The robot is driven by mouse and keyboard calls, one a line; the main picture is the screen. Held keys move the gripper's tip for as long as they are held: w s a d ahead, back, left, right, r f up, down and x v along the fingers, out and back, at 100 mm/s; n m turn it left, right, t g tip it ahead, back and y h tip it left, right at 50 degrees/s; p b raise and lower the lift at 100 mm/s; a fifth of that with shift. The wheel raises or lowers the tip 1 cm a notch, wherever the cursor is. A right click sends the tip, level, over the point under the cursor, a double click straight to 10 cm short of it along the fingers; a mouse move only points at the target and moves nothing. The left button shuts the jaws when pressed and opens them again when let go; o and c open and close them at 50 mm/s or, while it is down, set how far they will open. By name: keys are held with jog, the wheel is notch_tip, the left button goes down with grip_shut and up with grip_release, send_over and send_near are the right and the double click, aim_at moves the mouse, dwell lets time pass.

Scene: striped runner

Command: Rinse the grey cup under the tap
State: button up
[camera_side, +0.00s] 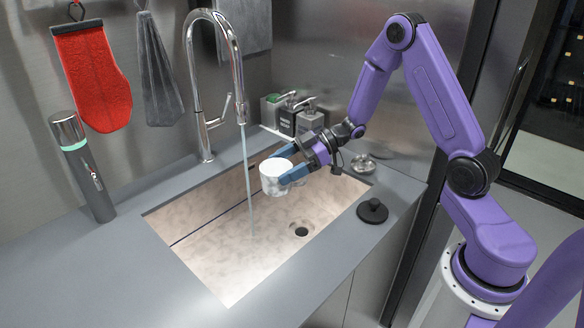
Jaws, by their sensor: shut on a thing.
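My gripper (288,165) is shut on a pale grey-white cup (275,179), its blue fingers on either side of the cup. It holds the cup upright above the sink basin (215,222), to the right of the water stream. The tall chrome tap (236,62) stands behind the sink. A thin stream of water (248,190) falls from its spout into the basin. The cup and the stream look apart in this view. The inside of the cup is hardly visible.
Soap dispensers (298,116) stand at the back right corner, close behind my gripper. A small metal dish (362,164) and a black round stopper (372,210) lie on the right counter. A grey cylindrical bottle (84,165) stands at left. A red mitt (92,80) hangs on the wall.

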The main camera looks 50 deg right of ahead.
aim_at(270, 169)
jog(key=w+a+f, duration=0.1)
jog(key=w+f, duration=0.1)
jog(key=w, duration=0.7)
jog(key=shift+w, duration=0.3)
jog(key=shift+r, duration=0.1)
jog(key=shift+d, duration=0.25)
dwell(0.5)
jog(key=shift+d, duration=0.35)
jog(key=shift+a, duration=0.1)
jog(key=shift+a, duration=0.5)
jog(key=shift+s, duration=0.1)
jog(key=shift+s+d, duration=0.2)
jog(key=shift+s, duration=1.75)
jog(key=shift+s+d, duration=0.2)
jog(key=shift+s, duration=1.75)
